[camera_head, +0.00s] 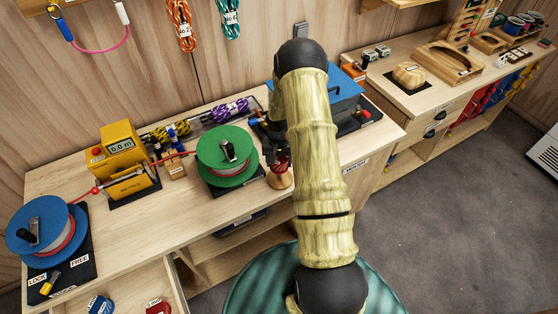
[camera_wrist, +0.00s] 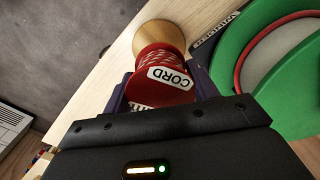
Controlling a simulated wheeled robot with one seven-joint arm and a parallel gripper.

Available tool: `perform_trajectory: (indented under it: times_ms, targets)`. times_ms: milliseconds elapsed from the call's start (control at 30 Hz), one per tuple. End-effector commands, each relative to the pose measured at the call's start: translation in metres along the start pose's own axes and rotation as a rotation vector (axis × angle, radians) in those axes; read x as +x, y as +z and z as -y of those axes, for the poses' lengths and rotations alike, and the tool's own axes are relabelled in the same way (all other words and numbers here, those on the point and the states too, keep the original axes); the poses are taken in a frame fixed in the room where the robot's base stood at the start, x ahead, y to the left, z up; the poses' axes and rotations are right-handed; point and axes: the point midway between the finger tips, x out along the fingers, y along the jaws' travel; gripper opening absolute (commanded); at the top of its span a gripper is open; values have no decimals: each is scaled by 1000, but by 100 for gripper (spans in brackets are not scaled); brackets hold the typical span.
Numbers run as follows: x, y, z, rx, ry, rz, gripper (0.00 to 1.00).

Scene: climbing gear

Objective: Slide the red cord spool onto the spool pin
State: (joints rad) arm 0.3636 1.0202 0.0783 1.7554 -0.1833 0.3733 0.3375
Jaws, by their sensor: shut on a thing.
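The red cord spool (camera_wrist: 160,75), with a white "CORD" label, is between the fingers of my gripper (camera_wrist: 158,92) in the wrist view. My gripper is shut on it. In the head view the red spool (camera_head: 282,161) shows just left of my arm, partly hidden by the gripper. A round wooden base (camera_head: 279,180), seemingly that of the spool pin, stands directly below the spool near the bench's front edge; it also shows in the wrist view (camera_wrist: 159,32). The pin itself is hidden, and I cannot tell how far the spool is around it.
A green reel (camera_head: 226,150) stands close to the left of the spool. A yellow meter (camera_head: 122,155) and a blue reel (camera_head: 45,232) are farther left. A blue box (camera_head: 340,95) is behind my arm. An open drawer (camera_head: 130,290) juts out at lower left.

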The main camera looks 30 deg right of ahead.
Motion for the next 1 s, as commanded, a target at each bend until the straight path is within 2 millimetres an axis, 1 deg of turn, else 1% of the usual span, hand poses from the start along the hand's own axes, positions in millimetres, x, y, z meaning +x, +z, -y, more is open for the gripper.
perform_trajectory:
  times_ms: [600, 1000]
  targets:
    - [16, 0, -2, 1, 0, 0, 34]
    - [16, 0, -2, 0, 0, 0, 34]
